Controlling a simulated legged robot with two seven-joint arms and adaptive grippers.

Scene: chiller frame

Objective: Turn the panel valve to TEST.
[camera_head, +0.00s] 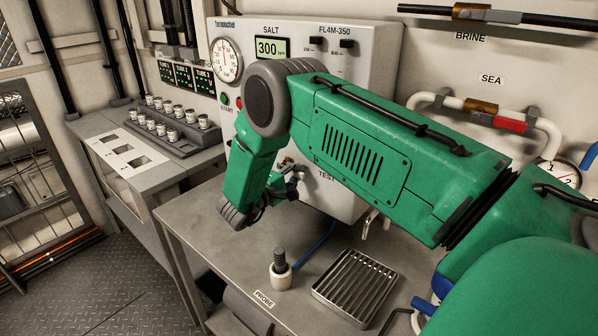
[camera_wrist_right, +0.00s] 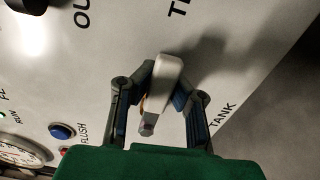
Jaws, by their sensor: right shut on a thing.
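The panel valve's pale lever handle (camera_wrist_right: 168,75) shows in the right wrist view, standing off the white panel. My right gripper (camera_wrist_right: 163,90) is shut on it, one finger on each side. A TANK label lies to its right and a cut-off label starting with T above it. Which label the handle points to I cannot tell. My left gripper is out of view.
Below the panel, a grey bench (camera_head: 215,235) holds a probe in a white holder (camera_head: 281,275) and a slatted metal tray (camera_head: 356,285). A rack of small vials (camera_head: 175,118) stands at the left. Pipes (camera_head: 545,130) run along the right wall.

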